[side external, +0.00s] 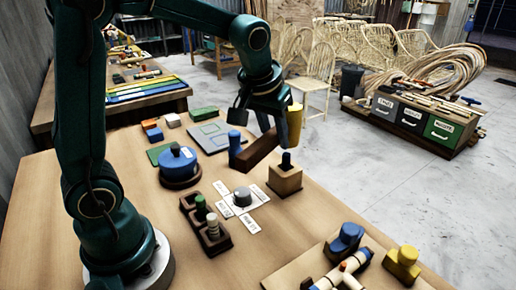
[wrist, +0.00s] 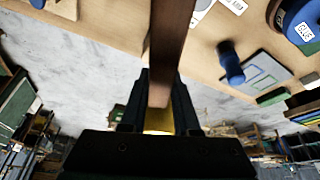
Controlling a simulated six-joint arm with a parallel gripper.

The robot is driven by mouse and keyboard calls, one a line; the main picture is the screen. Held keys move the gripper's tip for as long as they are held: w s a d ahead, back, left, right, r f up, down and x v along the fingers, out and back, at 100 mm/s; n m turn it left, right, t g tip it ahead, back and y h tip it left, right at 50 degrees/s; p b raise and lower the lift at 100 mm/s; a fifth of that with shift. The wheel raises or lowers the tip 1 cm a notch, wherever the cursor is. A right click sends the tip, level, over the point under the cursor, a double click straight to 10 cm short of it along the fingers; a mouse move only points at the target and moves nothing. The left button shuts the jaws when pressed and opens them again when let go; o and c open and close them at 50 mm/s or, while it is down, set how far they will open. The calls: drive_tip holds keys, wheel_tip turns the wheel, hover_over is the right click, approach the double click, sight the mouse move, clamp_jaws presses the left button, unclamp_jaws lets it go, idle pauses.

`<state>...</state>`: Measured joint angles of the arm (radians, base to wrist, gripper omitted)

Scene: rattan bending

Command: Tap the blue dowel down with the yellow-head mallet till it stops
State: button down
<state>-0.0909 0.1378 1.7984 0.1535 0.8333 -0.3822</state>
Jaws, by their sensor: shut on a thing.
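My gripper (side external: 268,112) is shut on the mallet's brown handle, which also shows between the fingers in the wrist view (wrist: 172,45). The yellow mallet head (side external: 295,122) hangs in the air in the side view, above and slightly right of the dowel, apart from it. In the wrist view only a strip of yellow (wrist: 158,121) shows between the fingers. The dark blue dowel (side external: 286,159) stands upright in a tan wooden block (side external: 284,181), its top sticking out. The block is partly cut off at the wrist view's top left (wrist: 62,8).
A blue cylinder (side external: 234,144) stands close to the handle. A blue round container (side external: 177,160), a dark tray with pegs (side external: 206,224) and a grey knob among white labels (side external: 242,197) stand nearby. A yellow block (side external: 403,263) and a jointed frame are at front right.

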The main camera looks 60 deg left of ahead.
drive_tip(key=shift+f, duration=1.15)
drive_tip(key=shift+r, duration=1.25)
drive_tip(key=shift+r, duration=2.5)
